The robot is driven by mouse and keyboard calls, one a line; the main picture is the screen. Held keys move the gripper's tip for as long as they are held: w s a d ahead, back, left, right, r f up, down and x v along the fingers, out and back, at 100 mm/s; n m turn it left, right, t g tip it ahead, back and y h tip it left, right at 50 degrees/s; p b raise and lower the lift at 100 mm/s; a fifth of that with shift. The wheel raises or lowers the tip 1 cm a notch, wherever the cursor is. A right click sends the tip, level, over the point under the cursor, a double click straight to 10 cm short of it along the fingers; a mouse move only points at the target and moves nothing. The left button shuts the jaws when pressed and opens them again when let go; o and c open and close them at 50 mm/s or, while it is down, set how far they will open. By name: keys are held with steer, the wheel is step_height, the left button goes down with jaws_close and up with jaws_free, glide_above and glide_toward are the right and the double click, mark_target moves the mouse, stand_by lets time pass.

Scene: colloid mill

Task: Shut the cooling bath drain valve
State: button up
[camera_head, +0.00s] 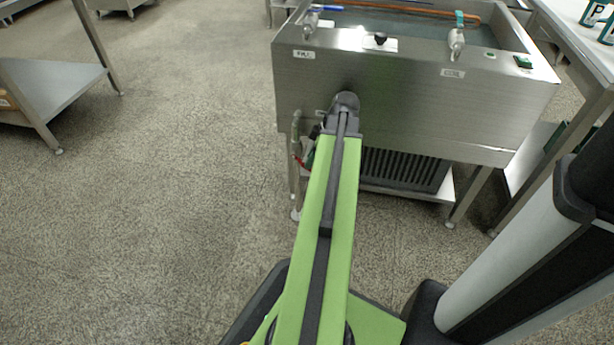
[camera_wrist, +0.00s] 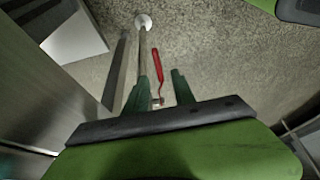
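The drain valve shows in the wrist view as a red lever (camera_wrist: 157,66) on a small metallic valve body (camera_wrist: 158,101). The lever's red grip points away from my gripper, toward the top of the picture. My gripper (camera_wrist: 159,75) is open, with its two dark green fingers apart on either side of the lever. I cannot tell whether either finger touches it. In the head view a bit of the red lever (camera_head: 299,160) shows under the bath's left front, beside my arm. The cooling bath (camera_head: 420,105) is a steel tank holding liquid. My arm hides my gripper in the head view.
Bath legs stand close by, one with a round foot (camera_wrist: 143,20) in the wrist view. A black finned unit (camera_head: 405,168) sits on the bath's lower shelf.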

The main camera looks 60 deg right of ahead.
steer(key=b+x, duration=0.2)
steer(key=x, duration=0.2)
steer(key=shift+f+b, duration=0.15)
steer(key=shift+b, duration=0.15)
steer(key=c, duration=0.7)
jaws_close()
stand_by(0.5)
